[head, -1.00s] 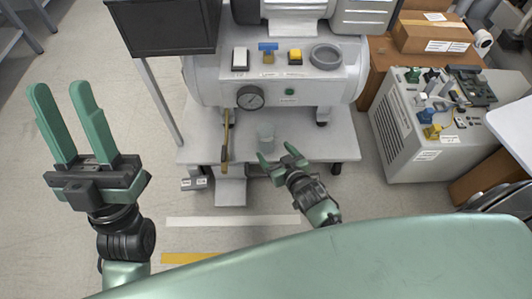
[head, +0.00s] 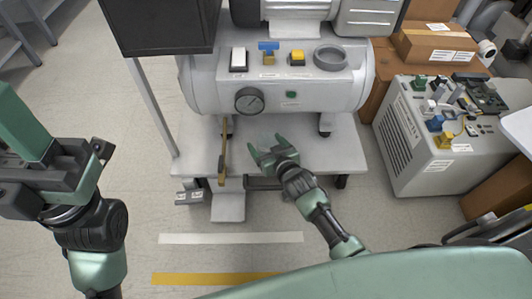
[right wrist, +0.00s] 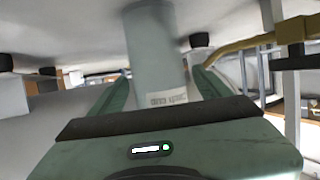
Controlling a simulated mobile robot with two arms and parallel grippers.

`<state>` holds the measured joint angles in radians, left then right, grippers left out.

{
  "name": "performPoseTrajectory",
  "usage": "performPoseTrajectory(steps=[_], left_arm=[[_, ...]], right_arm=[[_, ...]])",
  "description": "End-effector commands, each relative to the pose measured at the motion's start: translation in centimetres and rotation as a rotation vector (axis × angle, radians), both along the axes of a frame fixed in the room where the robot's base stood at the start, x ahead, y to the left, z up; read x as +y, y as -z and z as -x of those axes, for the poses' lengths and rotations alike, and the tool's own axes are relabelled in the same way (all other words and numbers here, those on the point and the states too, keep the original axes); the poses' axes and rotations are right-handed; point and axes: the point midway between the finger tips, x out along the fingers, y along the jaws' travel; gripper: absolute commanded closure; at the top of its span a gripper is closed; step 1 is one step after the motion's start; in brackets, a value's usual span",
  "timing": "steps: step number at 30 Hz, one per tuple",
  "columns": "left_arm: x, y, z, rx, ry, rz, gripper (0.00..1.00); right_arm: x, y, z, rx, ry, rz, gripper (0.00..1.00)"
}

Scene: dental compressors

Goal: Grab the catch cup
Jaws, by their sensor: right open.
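The catch cup (right wrist: 158,55) is a grey-green cylinder with a white label that reads upside down in the right wrist view. It stands between the two green fingers of my right gripper (right wrist: 160,85), with a visible gap beside the fingers. In the head view my right gripper (head: 267,150) is open over the compressor's lower platform, and the cup is hard to make out there. My left gripper (head: 20,125) is at the left edge, partly cut off, with one finger in view.
The compressor tank (head: 290,95) with its gauge (head: 250,100) is just behind the right gripper. A brass lever (head: 223,150) hangs to its left. The platform (head: 335,155) is bare to the right. A grey cabinet with small parts (head: 410,150) stands at the right.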

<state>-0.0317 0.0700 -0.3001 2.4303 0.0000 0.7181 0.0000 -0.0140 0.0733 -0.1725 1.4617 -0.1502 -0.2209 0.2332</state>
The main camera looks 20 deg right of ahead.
Motion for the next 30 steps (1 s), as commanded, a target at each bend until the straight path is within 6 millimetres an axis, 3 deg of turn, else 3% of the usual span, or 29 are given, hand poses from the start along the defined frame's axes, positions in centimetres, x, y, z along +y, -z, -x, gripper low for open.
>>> performPoseTrajectory(steps=[3, 4, 9, 11, 20, 30], left_arm=[[0.0, -0.1, 0.0, 0.001, 0.0, 0.0, 0.64], [0.0, -0.1, 0.0, 0.001, 0.0, 0.0, 0.64], [0.0, 0.0, 0.0, 0.001, 0.0, 0.0, 0.64], [0.0, 0.0, 0.0, 0.001, 0.0, 0.0, 0.64], [0.0, -0.6, 0.0, -0.001, 0.001, 0.0, 0.64], [0.4, 1.3, 0.2, 0.139, 0.007, 0.012, 0.64]], right_arm=[[0.0, -0.1, 0.0, 0.0, 0.0, 0.0, 0.22], [0.0, -0.1, 0.0, 0.0, 0.0, 0.0, 0.28], [0.0, -0.1, 0.0, 0.0, 0.0, 0.0, 0.75], [0.0, -0.1, 0.0, 0.0, 0.0, 0.0, 0.88], [0.0, -0.9, 0.0, -0.002, 0.0, 0.0, 0.88], [0.0, -7.4, 0.0, -0.003, 0.0, 0.001, 0.88]])
